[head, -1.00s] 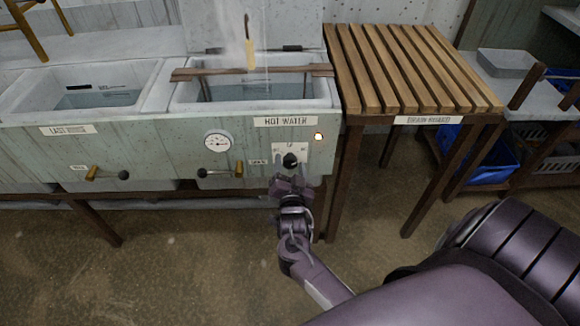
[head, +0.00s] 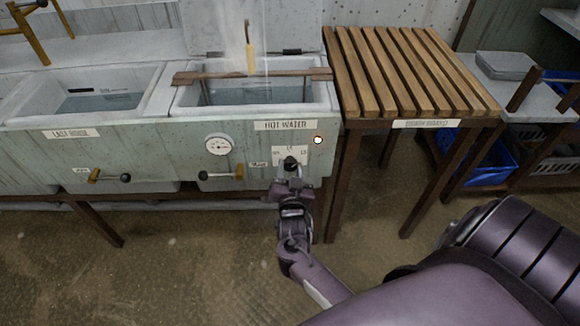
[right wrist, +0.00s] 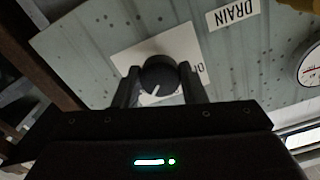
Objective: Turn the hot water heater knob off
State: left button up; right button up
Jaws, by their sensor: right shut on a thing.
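The black heater knob (head: 290,163) sits on a white plate (head: 303,156) on the front of the hot water sink, below the "HOT WATER" label (head: 286,125). In the right wrist view the round knob (right wrist: 159,76) shows a white pointer line. My right gripper (head: 290,172) is at the knob, its two fingers on either side of it, shut on it. A small round light (head: 317,140) near the plate looks pale white. The plate's lettering is partly hidden by the gripper. My left gripper is not in view.
A round gauge (head: 219,144) and a drain lever (head: 220,175) are left of the knob. A slatted wooden drain table (head: 405,75) stands to the right, its dark leg close to my right gripper. A wooden rack (head: 250,74) lies across the sink.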

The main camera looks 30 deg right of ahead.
jog(key=n+p, duration=0.1)
jog(key=n, duration=0.1)
jog(key=shift+r+n+p, duration=0.15)
jog(key=shift+n+p, duration=0.2)
jog(key=shift+n, duration=0.05)
jog(key=n+p, duration=0.3)
jog(key=n, duration=0.3)
jog(key=n+p, duration=0.2)
jog(key=n, duration=0.2)
jog(key=shift+d+n, duration=0.1)
jog(key=shift+n, duration=0.3)
jog(key=n+p, duration=0.1)
jog(key=n, duration=0.4)
jog(key=shift+s+p, duration=0.1)
jog(key=shift+p, duration=0.3)
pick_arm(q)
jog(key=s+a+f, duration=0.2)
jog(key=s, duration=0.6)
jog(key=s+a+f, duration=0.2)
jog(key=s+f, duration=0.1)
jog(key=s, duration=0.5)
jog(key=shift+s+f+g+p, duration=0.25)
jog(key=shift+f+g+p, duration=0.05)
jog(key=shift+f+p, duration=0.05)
pick_arm(e)
jog(key=shift+n, duration=1.5)
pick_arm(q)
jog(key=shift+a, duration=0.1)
pick_arm(e)
jog(key=o, duration=1)
